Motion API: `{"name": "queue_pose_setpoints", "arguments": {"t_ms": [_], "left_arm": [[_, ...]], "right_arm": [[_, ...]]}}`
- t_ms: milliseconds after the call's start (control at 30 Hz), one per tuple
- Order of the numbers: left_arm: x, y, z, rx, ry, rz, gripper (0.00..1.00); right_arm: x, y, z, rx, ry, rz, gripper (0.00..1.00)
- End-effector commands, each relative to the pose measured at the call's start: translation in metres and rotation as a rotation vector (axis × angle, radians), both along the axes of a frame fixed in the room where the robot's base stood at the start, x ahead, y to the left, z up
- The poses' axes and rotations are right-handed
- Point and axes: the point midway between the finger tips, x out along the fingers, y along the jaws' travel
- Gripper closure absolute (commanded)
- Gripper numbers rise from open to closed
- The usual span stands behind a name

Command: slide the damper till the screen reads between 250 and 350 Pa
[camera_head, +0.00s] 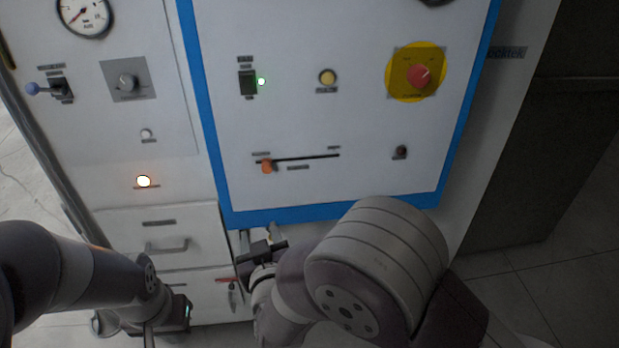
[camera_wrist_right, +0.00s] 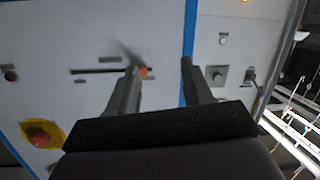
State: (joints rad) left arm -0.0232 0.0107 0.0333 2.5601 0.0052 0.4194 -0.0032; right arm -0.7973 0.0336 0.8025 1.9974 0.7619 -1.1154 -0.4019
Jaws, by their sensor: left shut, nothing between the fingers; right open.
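The damper's orange knob (camera_head: 267,166) sits at the left end of a dark horizontal slot (camera_head: 310,157) on the blue-framed white panel (camera_head: 300,120). My right gripper (camera_head: 259,236) is open and empty, below the knob near the panel's lower blue edge. In the right wrist view, which is turned over, the knob (camera_wrist_right: 143,72) shows just beside the tip of one finger, between the open fingers (camera_wrist_right: 160,66); contact cannot be told. My left gripper (camera_head: 165,322) is low at the left, away from the panel, shut and empty, its fingertips hardly visible. No readable pressure screen shows.
A gauge (camera_head: 82,14) is at upper left. Drawers (camera_head: 160,228) stand below left.

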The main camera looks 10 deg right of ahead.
Motion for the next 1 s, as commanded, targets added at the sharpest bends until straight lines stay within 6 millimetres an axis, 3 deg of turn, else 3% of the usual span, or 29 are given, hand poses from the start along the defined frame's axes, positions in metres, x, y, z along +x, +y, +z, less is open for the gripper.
{"name": "queue_pose_setpoints", "arguments": {"t_ms": [100, 200, 333, 600, 700, 1000], "left_arm": [[0.0, 0.0, 0.0, 0.0, 0.0, 0.0, 1.0], [0.0, 0.0, 0.003, 0.0, 0.0, 0.0, 1.0], [0.0, 0.0, 0.013, 0.0, 0.0, 0.0, 1.0], [0.0, 0.0, 0.037, 0.0, 0.0, 0.0, 1.0], [0.0, 0.0, 0.042, 0.0, 0.0, 0.0, 1.0], [0.0, 0.0, 0.044, 0.0, 0.0, 0.0, 1.0]], "right_arm": [[0.009, -0.016, 0.037, -0.033, -0.181, -0.089, 0.5], [0.015, -0.02, 0.049, -0.061, -0.232, -0.105, 0.5], [0.039, -0.021, 0.051, -0.067, -0.23, -0.106, 0.5], [0.108, -0.021, 0.052, -0.065, -0.228, -0.102, 0.5], [0.123, -0.021, 0.051, -0.064, -0.229, -0.103, 0.5], [0.137, -0.02, 0.047, -0.064, -0.227, -0.1, 0.5]]}}
